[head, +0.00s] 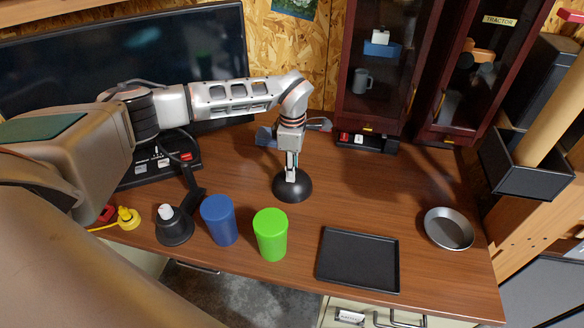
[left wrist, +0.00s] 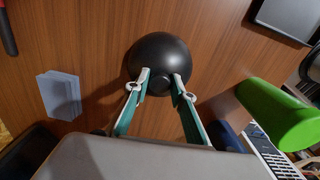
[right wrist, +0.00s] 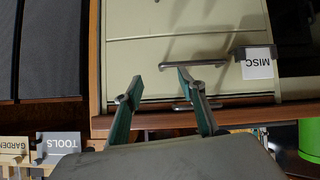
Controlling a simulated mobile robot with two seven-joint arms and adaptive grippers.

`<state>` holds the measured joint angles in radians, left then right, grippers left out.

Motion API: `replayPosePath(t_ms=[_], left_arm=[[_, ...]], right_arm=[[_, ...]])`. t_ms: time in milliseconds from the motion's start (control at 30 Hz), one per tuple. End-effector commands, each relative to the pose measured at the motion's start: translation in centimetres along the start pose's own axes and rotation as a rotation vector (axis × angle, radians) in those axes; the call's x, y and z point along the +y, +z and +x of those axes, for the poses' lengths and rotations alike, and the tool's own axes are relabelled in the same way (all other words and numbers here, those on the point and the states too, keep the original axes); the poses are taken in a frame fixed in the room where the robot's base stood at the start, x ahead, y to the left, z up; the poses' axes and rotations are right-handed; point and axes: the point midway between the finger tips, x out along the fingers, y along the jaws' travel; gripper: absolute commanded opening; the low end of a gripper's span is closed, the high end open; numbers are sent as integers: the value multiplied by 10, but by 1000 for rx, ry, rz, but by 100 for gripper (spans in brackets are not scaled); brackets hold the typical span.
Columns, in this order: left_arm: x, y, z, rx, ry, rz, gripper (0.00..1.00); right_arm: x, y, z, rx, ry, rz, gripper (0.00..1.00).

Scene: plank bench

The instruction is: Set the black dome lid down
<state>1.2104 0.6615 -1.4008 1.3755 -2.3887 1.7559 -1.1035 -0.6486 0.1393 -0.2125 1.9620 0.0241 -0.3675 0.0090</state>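The black dome lid (head: 292,186) is at the middle of the plank bench (head: 345,205), dome side up and level. My left gripper (head: 291,172) is right above it, pointing down. In the left wrist view the lid (left wrist: 160,56) shows its round knob between my left fingertips (left wrist: 161,82), which are close in on both sides of it. The lid's rim is at or very near the bench top; I cannot tell if it touches. My right gripper (right wrist: 158,78) is open and empty, in front of cream drawers, and is not in the head view.
A blue cup (head: 219,220) and a green cup (head: 270,236) stand in front of the lid. A black tray (head: 358,260) and a metal bowl (head: 449,228) lie to the right. A blue-grey block (left wrist: 60,95) is behind the lid. Bench right of the lid is clear.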

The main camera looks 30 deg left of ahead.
Motion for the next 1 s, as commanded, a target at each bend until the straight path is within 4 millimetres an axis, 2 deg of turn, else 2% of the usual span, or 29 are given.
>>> replayPosePath(t_ms=[333,467,567,1000], left_arm=[[0,0,0,0,-1,0,37],[0,0,-7,-1,0,0,37],[1,0,-20,-1,3,0,37],[1,0,-104,-1,3,0,37]], right_arm=[[0,0,0,0,0,0,40],[0,-1,0,0,0,0,40],[0,-1,0,0,0,0,40],[0,-1,0,0,0,0,40]])
